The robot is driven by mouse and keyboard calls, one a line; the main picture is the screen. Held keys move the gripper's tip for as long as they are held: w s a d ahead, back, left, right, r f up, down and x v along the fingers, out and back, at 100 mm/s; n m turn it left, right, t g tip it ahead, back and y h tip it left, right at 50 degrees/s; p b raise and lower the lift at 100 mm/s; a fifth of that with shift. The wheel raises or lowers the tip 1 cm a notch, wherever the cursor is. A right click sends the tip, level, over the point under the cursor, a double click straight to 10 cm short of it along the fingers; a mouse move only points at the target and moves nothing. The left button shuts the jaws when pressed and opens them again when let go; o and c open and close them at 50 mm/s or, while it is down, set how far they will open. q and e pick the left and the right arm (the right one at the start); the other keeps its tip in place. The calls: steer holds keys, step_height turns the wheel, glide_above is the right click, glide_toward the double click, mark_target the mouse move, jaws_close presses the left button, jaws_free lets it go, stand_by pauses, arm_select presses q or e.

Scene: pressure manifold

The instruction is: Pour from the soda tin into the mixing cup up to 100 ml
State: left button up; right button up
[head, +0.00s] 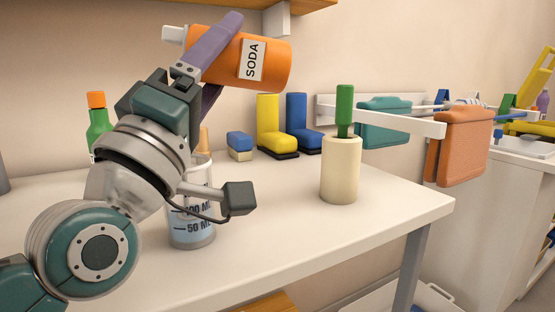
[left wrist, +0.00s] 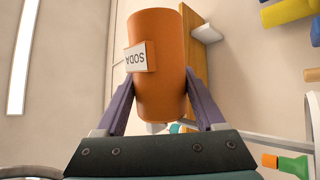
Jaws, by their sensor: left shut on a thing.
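The orange soda tin (head: 265,62) with a white SODA label is held high over the table by my left gripper (head: 225,42). The purple fingers are shut on its sides, and the left wrist view shows the tin (left wrist: 160,85) between them. The tin lies nearly on its side, its pale spout end to the left and slightly higher than its base. No stream shows from it. The mixing cup (head: 193,239), clear with 50 and 100 ML marks, stands on the table below, partly hidden by my left arm. Pale blue shows in its lower part; its exact level is unclear.
A cream holder (head: 341,172) with a green-handled tool stands right of the cup. A green bottle (head: 99,128) with an orange cap is at the left. Yellow (head: 269,122) and blue (head: 298,122) boot-shaped objects stand at the back. The table's front right is clear.

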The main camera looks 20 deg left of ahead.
arm_select(q)
steer(key=shift+a+r+n+t+y+b, duration=0.1)
steer(key=shift+r+n+t+y+b, duration=0.1)
steer(key=shift+n+y+b, duration=0.4)
steer(key=shift+r+n+t+y+b, duration=0.1)
steer(key=shift+n+t+y+b, duration=0.15)
steer(key=shift+n+y, duration=0.5)
stand_by(0.6)
